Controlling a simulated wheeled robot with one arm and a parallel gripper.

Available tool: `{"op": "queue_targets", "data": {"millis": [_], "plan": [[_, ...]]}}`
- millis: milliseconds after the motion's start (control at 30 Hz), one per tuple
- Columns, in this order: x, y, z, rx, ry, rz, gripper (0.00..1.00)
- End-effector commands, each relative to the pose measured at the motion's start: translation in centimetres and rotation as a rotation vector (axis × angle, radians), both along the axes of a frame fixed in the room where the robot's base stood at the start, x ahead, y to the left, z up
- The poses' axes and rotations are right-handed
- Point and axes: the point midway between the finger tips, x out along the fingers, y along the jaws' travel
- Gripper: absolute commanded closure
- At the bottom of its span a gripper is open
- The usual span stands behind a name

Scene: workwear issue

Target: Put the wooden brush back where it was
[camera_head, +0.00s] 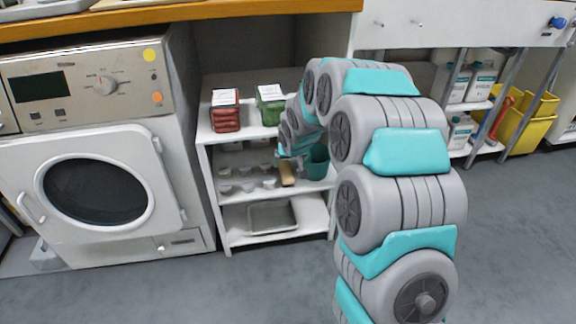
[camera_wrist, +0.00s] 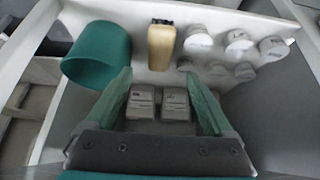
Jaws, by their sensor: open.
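The wooden brush (camera_head: 287,174) is at the middle shelf of the white shelf unit (camera_head: 206,185), next to a teal bin. In the wrist view the brush (camera_wrist: 161,46) shows as a tan block with a dark end, just beyond my fingertips. My gripper (camera_wrist: 159,76) is open, its two green fingers spread on either side below the brush. No contact between fingers and brush shows. In the head view my arm hides part of the shelf and most of my gripper (camera_head: 287,154).
The teal bin (camera_wrist: 97,55) stands close left of the brush in the wrist view. Several small white-topped containers (camera_wrist: 240,46) stand to its right. Red (camera_head: 225,112) and green (camera_head: 270,105) bundles sit on the top shelf. A grey tray (camera_head: 272,226) lies on the bottom shelf.

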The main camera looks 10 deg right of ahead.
Motion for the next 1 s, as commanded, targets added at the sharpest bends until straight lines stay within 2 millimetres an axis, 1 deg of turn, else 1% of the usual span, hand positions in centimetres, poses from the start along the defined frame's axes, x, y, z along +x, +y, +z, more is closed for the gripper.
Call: {"op": "queue_targets", "data": {"millis": [33, 200, 433, 567, 667, 700, 767, 800, 867, 900, 967, 1000], "plan": [[-0.3, 0.0, 0.6, 0.000, -0.002, 0.000, 0.13], [-1.1, 0.0, 1.7, 0.000, 0.001, 0.000, 0.13], [-1.6, 0.0, 2.3, -0.001, 0.004, -0.001, 0.13], [-3.1, -0.2, 3.1, -0.007, 0.026, -0.004, 0.13], [-6.0, -0.4, 4.3, -0.017, 0.072, -0.007, 0.13], [-7.8, -0.6, 4.9, -0.022, 0.099, -0.010, 0.13], [-10.7, -0.8, 5.7, -0.031, 0.144, -0.011, 0.13], [-12.6, -0.9, 6.3, -0.035, 0.171, -0.014, 0.13], [-15.6, -1.1, 7.0, -0.042, 0.218, -0.016, 0.13], [-17.6, -1.2, 7.4, -0.045, 0.248, -0.017, 0.13], [-20.7, -1.3, 8.0, -0.048, 0.295, -0.019, 0.13], [-22.6, -1.3, 8.5, -0.049, 0.322, -0.018, 0.13]]}}
